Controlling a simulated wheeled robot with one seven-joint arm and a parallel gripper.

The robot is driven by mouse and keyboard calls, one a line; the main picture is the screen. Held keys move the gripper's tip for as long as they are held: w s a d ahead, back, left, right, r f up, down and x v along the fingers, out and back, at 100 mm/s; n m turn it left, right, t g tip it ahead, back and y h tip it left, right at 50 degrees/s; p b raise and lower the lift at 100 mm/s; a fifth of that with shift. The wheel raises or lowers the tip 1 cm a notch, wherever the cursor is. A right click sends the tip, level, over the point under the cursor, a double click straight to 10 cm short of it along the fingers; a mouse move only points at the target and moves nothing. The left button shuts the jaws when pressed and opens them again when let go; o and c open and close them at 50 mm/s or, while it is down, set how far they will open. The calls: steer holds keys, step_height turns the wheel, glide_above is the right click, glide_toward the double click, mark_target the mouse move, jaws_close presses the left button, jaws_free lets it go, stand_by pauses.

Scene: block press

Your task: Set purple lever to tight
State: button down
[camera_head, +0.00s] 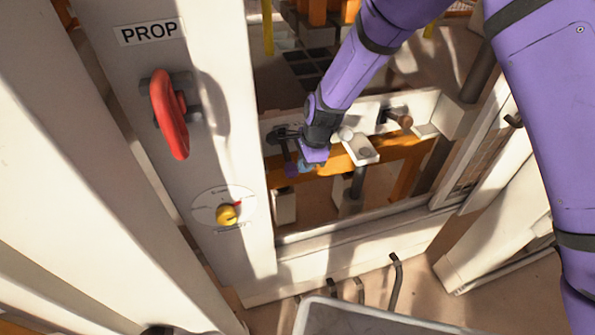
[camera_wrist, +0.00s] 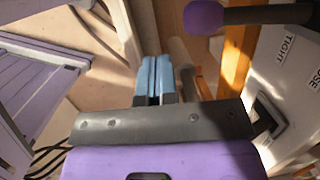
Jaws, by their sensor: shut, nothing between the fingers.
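The purple lever is a dark rod with a round purple knob; in the wrist view its knob (camera_wrist: 203,17) is at the top, with the rod running right towards a white panel (camera_wrist: 275,85). The panel reads "TIGHT", and a partly cut-off word ends in "OSE". The rod lies nearer "TIGHT", but its exact setting is unclear. In the head view the knob (camera_head: 291,169) hangs low, just left of my gripper (camera_head: 307,166). My gripper also shows in the wrist view (camera_wrist: 152,62). Its light blue fingers are together and empty, apart from the knob in the wrist view.
A post marked "PROP" carries a red handle (camera_head: 169,114) and a yellow knob (camera_head: 227,215) on a round dial. A brown-tipped lever (camera_head: 402,120) and a white bracket (camera_head: 360,148) stand right of my gripper. A grey tray (camera_head: 370,318) is at the bottom, near dark hooks.

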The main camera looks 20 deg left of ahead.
steer(key=s+d+r, duration=0.3)
steer(key=r, duration=0.3)
steer(key=shift+d+r, duration=0.15)
steer(key=shift+d, duration=0.05)
steer(key=shift+r, duration=0.1)
steer(key=s+d+r+n+t, duration=0.25)
steer(key=d+r+n, duration=0.35)
steer(key=d+r, duration=1.6)
steer(key=s+d+r+n+t+h, duration=0.1)
steer(key=s+d+r+n, duration=0.1)
steer(key=s+d+r, duration=0.3)
steer(key=s+d+r+n+t+h, duration=0.1)
steer(key=s+d+r+n+t, duration=0.1)
steer(key=s+d, duration=1)
steer(key=shift+s+d+r+n, duration=0.35)
steer(key=shift+s+r+n, duration=0.4)
steer(key=shift+r, duration=0.65)
steer(key=shift+w, duration=0.1)
